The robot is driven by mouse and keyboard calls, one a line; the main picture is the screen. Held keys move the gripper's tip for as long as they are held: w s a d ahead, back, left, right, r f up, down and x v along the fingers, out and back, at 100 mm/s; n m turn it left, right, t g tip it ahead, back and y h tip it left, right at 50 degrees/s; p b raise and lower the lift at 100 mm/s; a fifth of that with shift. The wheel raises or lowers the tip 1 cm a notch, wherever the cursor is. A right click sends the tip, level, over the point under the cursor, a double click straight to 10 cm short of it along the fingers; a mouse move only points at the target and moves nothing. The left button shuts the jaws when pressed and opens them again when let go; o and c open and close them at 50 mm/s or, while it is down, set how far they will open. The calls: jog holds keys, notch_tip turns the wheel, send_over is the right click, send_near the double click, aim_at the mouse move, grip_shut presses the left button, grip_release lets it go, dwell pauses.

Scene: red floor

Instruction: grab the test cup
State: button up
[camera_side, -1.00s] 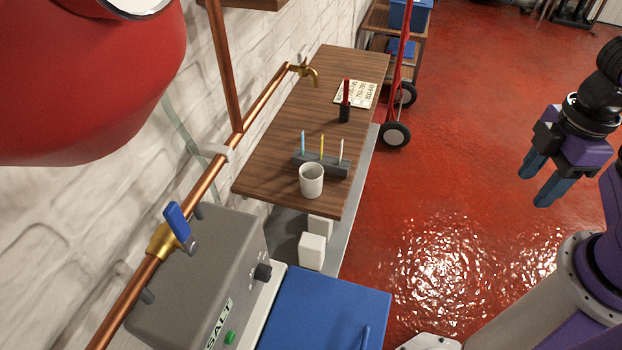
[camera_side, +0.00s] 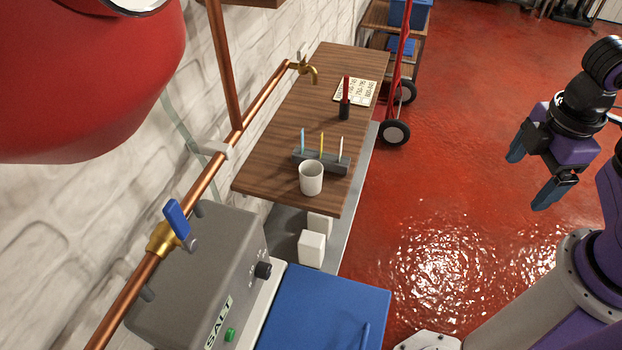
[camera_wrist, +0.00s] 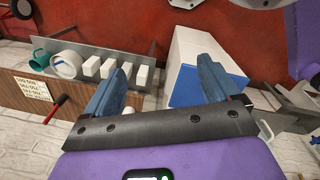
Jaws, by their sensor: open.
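A white cup (camera_side: 311,180) stands upright on the wooden shelf, near its front end, in the side view. My gripper (camera_side: 531,172) is open and empty, well to the right of the cup and over the red floor. In the wrist view its two blue fingers (camera_wrist: 165,63) are spread wide with nothing held between them. A small white patch beside the left finger in the wrist view is mostly hidden, and I cannot tell whether it is the cup.
A grey holder (camera_side: 321,163) with blue, yellow and white sticks stands just behind the cup. A grey SALT box (camera_side: 205,275) and blue box (camera_side: 325,312) are in front. Copper pipes run along the wall.

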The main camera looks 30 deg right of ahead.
jog(key=w+a+f+n+t+h, duration=0.25)
jog(key=w+n+t+h, duration=0.2)
jog(key=w, duration=0.45)
jog(key=n+t+y, duration=0.5)
jog(key=n+t, duration=0.4)
jog(key=n, duration=0.9)
send_near(306, 166)
jog(key=shift+g, duration=0.25)
jog(key=x, duration=0.9)
jog(key=shift+w+r, duration=0.15)
jog(key=shift+r, duration=0.05)
jog(key=c, duration=1.1)
